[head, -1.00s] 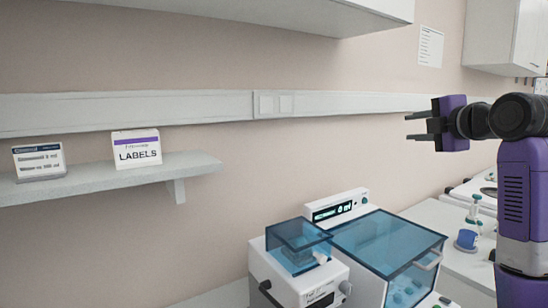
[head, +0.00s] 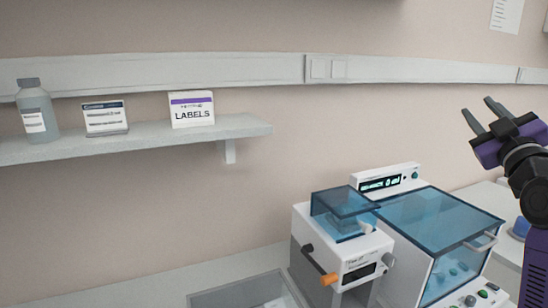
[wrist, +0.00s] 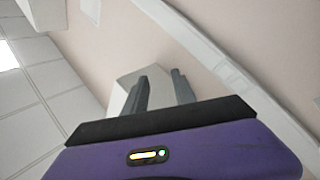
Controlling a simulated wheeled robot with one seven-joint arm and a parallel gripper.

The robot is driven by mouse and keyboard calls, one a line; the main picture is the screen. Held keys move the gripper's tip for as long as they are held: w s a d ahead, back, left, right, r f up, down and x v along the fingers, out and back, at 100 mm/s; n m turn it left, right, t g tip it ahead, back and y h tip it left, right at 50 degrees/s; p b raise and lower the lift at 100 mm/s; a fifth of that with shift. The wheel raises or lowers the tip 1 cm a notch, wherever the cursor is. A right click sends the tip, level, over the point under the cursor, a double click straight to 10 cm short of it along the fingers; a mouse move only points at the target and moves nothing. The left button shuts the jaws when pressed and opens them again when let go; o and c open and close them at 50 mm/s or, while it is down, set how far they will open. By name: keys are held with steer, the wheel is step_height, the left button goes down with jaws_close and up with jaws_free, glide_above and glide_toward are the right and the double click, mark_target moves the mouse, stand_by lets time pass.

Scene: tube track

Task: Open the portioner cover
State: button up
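A small white machine (head: 360,265) stands on the counter in the head view, with a blue see-through cover (head: 345,201) on top and an orange-tipped lever (head: 328,279) at its front. A larger white machine (head: 418,295) stands to its right, with a wide blue see-through lid (head: 435,225) that has a grey handle (head: 482,243). Both covers look shut. I cannot tell for certain which machine is the portioner. My gripper (head: 478,107) is empty and open, raised to the upper right of both machines, its fingers pointing up and left. In the wrist view its fingers (wrist: 160,80) stand apart.
A wall shelf (head: 130,140) at the left holds a bottle (head: 38,115), a small card (head: 105,118) and a labels box (head: 192,110). A grey tray (head: 240,296) lies left of the small machine. The air between gripper and machines is clear.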

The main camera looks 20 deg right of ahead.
steer(key=s+a+f+m, duration=0.1)
steer(key=a+f+m, duration=0.3)
steer(key=f, duration=0.5)
steer(key=s+a+f+m, duration=0.1)
steer(key=s+a+f, duration=0.1)
steer(key=a+f, duration=0.55)
steer(key=s+a+f+y+b, duration=0.2)
steer(key=s+a+f+y, duration=0.4)
steer(key=s+a+f, duration=1.2)
steer(key=a+f, duration=0.3)
steer(key=a, duration=0.1)
steer(key=shift+s+a+f+m+b, duration=0.15)
steer(key=shift+s+a+m+b, duration=0.15)
steer(key=shift+b, duration=0.1)
steer(key=s+a+f+n+g+y, duration=0.1)
steer(key=s+a+f, duration=0.1)
steer(key=s, duration=0.2)
steer(key=s+a+f+n+g+y, duration=0.1)
steer(key=s+a+f+g+y, duration=0.1)
steer(key=s, duration=0.3)
steer(key=s+a+f+n+g+y+b, duration=0.1)
steer(key=s+a+f, duration=0.1)
steer(key=s+f, duration=0.2)
steer(key=shift+s+a+y, duration=0.25)
steer(key=shift+a+y, duration=0.05)
steer(key=shift+a, duration=0.05)
steer(key=shift+c, duration=1.4)
jaws_close()
steer(key=shift+w, duration=0.1)
